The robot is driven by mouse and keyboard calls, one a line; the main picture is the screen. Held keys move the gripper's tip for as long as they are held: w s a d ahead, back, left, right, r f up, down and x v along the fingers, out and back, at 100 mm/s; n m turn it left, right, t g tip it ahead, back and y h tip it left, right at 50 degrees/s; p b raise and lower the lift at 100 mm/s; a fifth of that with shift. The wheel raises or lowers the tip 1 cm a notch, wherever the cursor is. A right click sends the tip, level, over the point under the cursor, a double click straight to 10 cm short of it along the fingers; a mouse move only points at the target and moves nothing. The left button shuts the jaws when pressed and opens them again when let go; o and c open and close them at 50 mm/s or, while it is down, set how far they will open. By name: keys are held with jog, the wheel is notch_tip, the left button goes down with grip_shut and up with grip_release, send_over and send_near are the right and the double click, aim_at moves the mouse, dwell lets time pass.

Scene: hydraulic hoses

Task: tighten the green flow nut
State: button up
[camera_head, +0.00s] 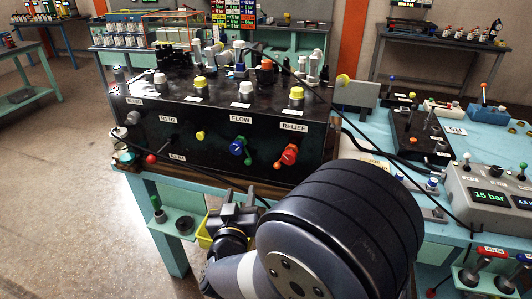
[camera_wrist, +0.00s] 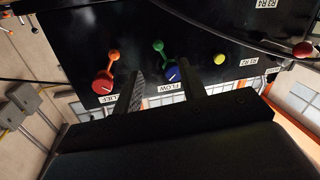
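The flow control under the FLOW label on the black panel is a blue knob (camera_head: 236,147) with a green nut and lever (camera_head: 247,158) pointing down right. In the wrist view, which is upside down, the blue knob (camera_wrist: 172,73) and green part (camera_wrist: 158,47) appear just beyond my fingers. My gripper (camera_head: 239,193) is below the panel's front in the head view, fingers pointing up towards it. In the wrist view my gripper (camera_wrist: 160,75) is open and empty, its fingers either side of the blue knob in the picture. Contact is not visible.
The red relief knob (camera_head: 289,154) with its orange lever sits close to the right of the flow control. A yellow knob (camera_head: 200,135) is to its left. A black cable crosses the panel's lower front. A yellow bin (camera_head: 205,236) is below, beside my gripper.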

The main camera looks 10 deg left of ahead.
aim_at(248, 164)
jog(key=w, duration=0.3)
jog(key=w+p, duration=0.1)
jog(key=w, duration=0.3)
jog(key=w+a+p, duration=0.1)
jog(key=w, duration=0.3)
jog(key=shift+a, duration=0.1)
grip_shut()
